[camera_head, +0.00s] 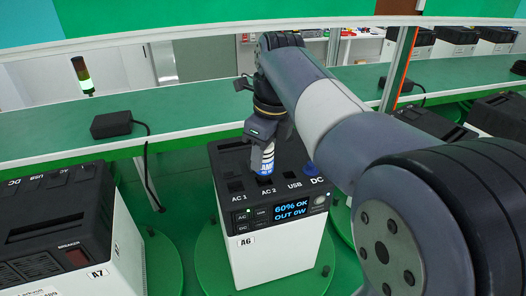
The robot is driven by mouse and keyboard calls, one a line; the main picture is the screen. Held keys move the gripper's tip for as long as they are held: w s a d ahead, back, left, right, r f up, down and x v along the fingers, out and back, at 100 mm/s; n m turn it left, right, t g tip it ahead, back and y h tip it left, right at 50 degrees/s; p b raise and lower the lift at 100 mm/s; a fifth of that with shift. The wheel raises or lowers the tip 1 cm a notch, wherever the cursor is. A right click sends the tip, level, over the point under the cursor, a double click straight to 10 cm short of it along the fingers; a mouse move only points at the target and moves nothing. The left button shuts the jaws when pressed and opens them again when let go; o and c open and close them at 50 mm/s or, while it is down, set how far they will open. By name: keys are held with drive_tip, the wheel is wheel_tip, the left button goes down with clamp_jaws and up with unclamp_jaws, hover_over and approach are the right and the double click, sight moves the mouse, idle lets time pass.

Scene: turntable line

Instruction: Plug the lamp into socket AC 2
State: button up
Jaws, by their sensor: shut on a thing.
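The power station labelled A6 (283,245) stands on a green round turntable, with AC 1, AC 2, USB and DC marked on its black top. Its screen reads 60% OK, OUT 0W. My gripper (264,145) points down over the top of A6 and is shut on the lamp (267,158), a small white and blue piece with lettering. The lamp's lower end is at the AC 2 socket, just behind the AC 2 label. I cannot tell whether it is seated in the socket or just above it. The AC 1 socket (235,184) looks empty.
Power station A7 (101,262) stands at the left. A black adapter with a cable (111,124) lies on the green shelf behind. More stations (500,117) stand at the right and back. A small signal light (82,75) is at back left. My arm covers the right side.

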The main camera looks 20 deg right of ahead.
drive_tip(key=shift+f+b, duration=0.6)
drive_tip(key=shift+f, duration=0.7)
drive_tip(key=o, duration=1.2)
drive_tip(key=r, duration=0.7)
drive_tip(key=s+d+r, duration=0.1)
drive_tip(key=r, duration=0.2)
drive_tip(key=shift+s+d+r, duration=0.1)
drive_tip(key=shift+r, duration=0.2)
drive_tip(key=f, duration=0.7)
drive_tip(key=w+a+f, duration=0.1)
drive_tip(key=f, duration=0.2)
drive_tip(key=shift+a+f, duration=0.1)
drive_tip(key=shift+f, duration=0.25)
drive_tip(key=shift+r, duration=0.4)
drive_tip(key=shift+w, duration=0.1)
